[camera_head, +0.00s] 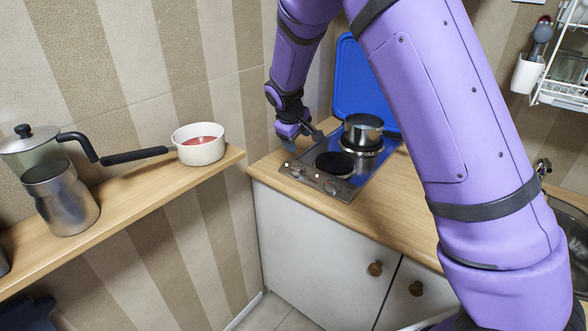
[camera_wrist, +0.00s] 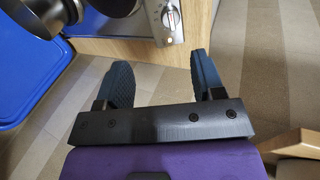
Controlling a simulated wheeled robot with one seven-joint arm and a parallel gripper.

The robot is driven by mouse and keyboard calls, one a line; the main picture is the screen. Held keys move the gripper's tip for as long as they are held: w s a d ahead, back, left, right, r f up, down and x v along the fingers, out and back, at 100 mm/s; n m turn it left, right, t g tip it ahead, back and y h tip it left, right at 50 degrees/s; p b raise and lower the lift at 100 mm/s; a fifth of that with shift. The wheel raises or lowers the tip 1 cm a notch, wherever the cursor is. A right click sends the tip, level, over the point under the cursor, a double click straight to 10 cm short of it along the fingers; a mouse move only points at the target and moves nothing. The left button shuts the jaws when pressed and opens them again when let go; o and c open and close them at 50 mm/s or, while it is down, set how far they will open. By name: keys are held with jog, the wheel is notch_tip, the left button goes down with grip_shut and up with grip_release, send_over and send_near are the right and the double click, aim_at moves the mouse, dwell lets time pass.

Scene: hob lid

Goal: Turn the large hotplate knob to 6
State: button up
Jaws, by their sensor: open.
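The hob (camera_head: 352,177) is set in the wooden counter, with a control strip along its front. One knob (camera_head: 294,169) is at the strip's left end and another knob (camera_head: 331,187) is further right. I cannot tell which is the large hotplate's knob or read the settings. A silvery knob (camera_wrist: 168,17) shows near the top of the wrist view. A black hotplate (camera_head: 335,163) is bare. My gripper (camera_head: 303,141) is open and empty, above the hob's left side behind the left knob. In the wrist view my gripper's (camera_wrist: 163,72) fingers are wide apart, clear of the visible knob.
A metal pot (camera_head: 362,130) stands at the back of the hob. The raised blue lid (camera_head: 355,75) is behind it. A shelf (camera_head: 145,205) at left holds a white saucepan (camera_head: 199,145), its handle pointing left. The sink (camera_head: 572,228) is at right.

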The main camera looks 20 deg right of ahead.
jog(key=n+h, duration=0.1)
jog(key=n, duration=0.1)
send_near(294, 168)
jog(key=x, duration=0.9)
jog(key=shift+w+d+f, duration=0.1)
jog(key=shift+d+f, duration=0.1)
jog(key=shift+f, duration=0.15)
jog(key=shift+c, duration=0.3)
jog(key=c, duration=0.8)
jog(key=shift+m, duration=0.8)
jog(key=o, duration=0.9)
jog(key=shift+c, duration=0.2)
